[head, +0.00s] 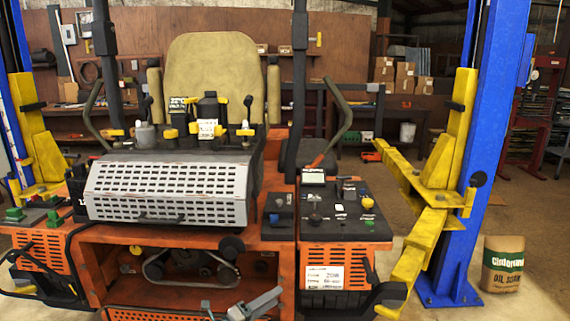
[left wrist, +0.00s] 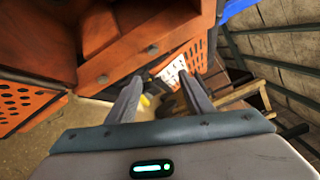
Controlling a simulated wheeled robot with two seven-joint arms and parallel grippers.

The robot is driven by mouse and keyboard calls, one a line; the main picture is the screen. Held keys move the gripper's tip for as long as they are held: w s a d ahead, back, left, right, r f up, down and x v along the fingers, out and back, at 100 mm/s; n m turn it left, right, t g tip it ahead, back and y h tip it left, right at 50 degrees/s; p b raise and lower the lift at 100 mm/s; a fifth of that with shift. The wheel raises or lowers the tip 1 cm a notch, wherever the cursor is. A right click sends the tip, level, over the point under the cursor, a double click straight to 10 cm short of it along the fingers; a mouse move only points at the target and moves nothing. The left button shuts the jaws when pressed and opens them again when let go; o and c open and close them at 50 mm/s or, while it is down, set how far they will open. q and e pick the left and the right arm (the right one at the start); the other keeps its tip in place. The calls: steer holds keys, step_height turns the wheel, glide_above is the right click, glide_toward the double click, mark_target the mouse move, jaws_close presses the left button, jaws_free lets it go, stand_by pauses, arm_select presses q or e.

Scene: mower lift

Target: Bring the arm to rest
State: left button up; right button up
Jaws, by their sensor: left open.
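My left gripper (head: 246,302) shows at the bottom edge of the head view, in front of the orange mower's (head: 200,256) lower body. Its fingers are apart and hold nothing. In the left wrist view the same gripper (left wrist: 160,90) has its two grey fingers spread with a clear gap between them. Orange panels of the mower (left wrist: 140,38) lie beyond the fingers in that view. Most of my left arm is hidden below the head view. My right gripper is in neither view.
Blue lift posts with yellow arms stand on both sides; the right post (head: 487,120) is close to the mower. A black control panel (head: 342,215) sits on the mower's right side. A paper sack (head: 502,264) stands on the floor at far right.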

arm_select(q)
steer(key=s+a+f+n+y, duration=0.2)
steer(key=s+a+f+n, duration=0.15)
steer(key=f, duration=0.35)
steer(key=s+a+f+n+t+y+b, duration=0.15)
steer(key=f+n, duration=0.25)
steer(key=f, duration=0.4)
steer(key=s+a+f+n+g+y, duration=0.1)
steer(key=s+a+f+n+y, duration=0.2)
steer(key=f, duration=0.4)
steer(key=s+a+f+n+g+y+b, duration=0.15)
steer(key=s+a+f+n, duration=0.25)
steer(key=s+f, duration=0.55)
steer(key=s+a+f+n+g+y+p, duration=0.1)
steer(key=s+a+f+n+y, duration=0.3)
steer(key=s+f, duration=0.6)
steer(key=s+a+f+n+g, duration=0.1)
steer(key=s+f+n+g, duration=0.2)
steer(key=s, duration=1.2)
steer(key=s+a+f+n+g+y+b, duration=0.1)
steer(key=s+a+f+n+g, duration=0.1)
steer(key=s+f, duration=0.7)
steer(key=s+a+f+n+g+b, duration=0.1)
steer(key=s+f+n+g, duration=0.3)
steer(key=s, duration=1.7)
step_height(320, 180, down, 3)
steer(key=shift+s+a+r+n, duration=0.15)
steer(key=shift+a+n, duration=0.5)
steer(key=shift+n, duration=0.3)
